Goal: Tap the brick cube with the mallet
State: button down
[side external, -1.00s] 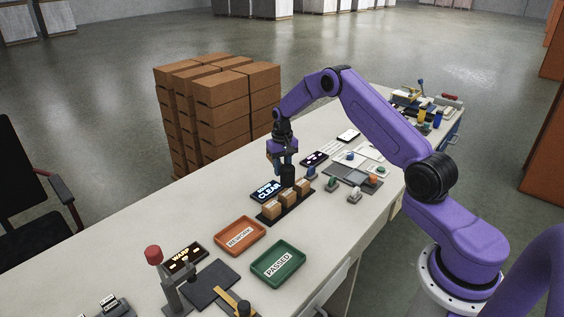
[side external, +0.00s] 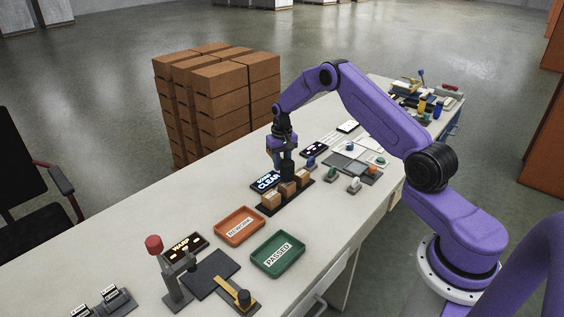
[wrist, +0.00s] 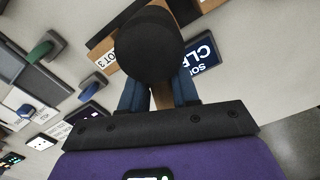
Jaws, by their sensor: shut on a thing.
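My gripper (side external: 284,158) is shut on the mallet, and its blue fingers also show in the wrist view (wrist: 158,96). The mallet's black round head (side external: 287,171) hangs over the row of brick cubes; it fills the upper middle of the wrist view (wrist: 147,45). Three tan cubes stand in a dark rack: a front one (side external: 271,201), a middle one (side external: 287,189) and a far one (side external: 303,178). In the wrist view a cube marked with a 3 (wrist: 104,57) is partly hidden behind the head. I cannot tell whether the head touches a cube.
A display reading "CLEAR" (side external: 267,180) lies beside the rack. An orange REWORK tray (side external: 240,226) and a green PASSED tray (side external: 277,254) lie nearer. Small coloured blocks lie beyond the rack.

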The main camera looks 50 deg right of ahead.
jog(key=shift+f, duration=0.1)
jog(key=shift+f, duration=0.8)
jog(key=shift+r, duration=3.55)
